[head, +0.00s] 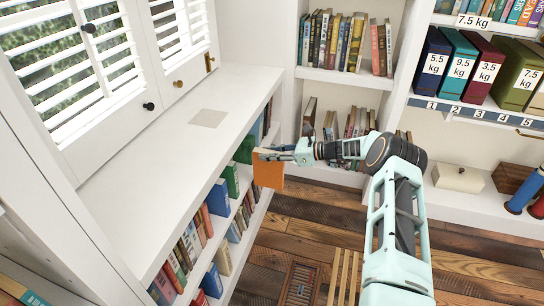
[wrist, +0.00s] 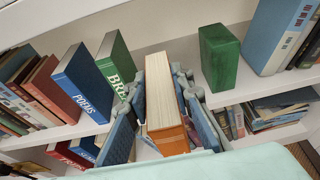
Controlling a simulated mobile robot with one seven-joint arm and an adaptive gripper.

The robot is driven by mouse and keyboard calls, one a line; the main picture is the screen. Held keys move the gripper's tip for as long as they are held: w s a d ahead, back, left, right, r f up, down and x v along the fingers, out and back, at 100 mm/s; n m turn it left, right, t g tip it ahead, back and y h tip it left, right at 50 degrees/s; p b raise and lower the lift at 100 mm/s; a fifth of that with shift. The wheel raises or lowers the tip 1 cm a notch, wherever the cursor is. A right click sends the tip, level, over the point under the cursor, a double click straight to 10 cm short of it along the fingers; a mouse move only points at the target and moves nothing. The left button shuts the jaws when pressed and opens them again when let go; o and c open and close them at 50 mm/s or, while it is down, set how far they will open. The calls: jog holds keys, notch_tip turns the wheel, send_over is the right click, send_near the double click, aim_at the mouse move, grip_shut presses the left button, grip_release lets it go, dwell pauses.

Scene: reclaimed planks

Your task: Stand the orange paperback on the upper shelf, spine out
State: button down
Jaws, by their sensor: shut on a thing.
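The orange paperback (head: 268,173) is in my gripper (head: 275,154), in front of the low white bookcase under the window. In the wrist view the paperback (wrist: 170,138) is clasped between the two fingers of my gripper (wrist: 163,88). Its cream page edge faces up and its orange end is toward me; its lower part is hidden. The upper shelf (wrist: 75,128) holds a blue book marked POEMS (wrist: 82,82) and a green book (wrist: 116,62) left of the paperback. A plain green block-like book (wrist: 220,57) stands to the right. A gap lies between the green ones.
More books (wrist: 40,88) stand leftward on the upper shelf, and large blue books (wrist: 278,38) at right. A lower shelf holds books (wrist: 280,112). The white bookcase top (head: 160,165) is clear except for a pale square (head: 208,118). A slatted wooden piece (head: 343,278) is on the floor.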

jog(key=w+a+b, duration=0.4)
jog(key=a, duration=0.6)
jog(key=shift+w+a, duration=0.2)
jog(key=shift+a, duration=0.15)
jog(key=shift+f, duration=0.15)
dwell(0.5)
jog(key=c, duration=1.6)
grip_release()
jog(key=shift+f, duration=0.15)
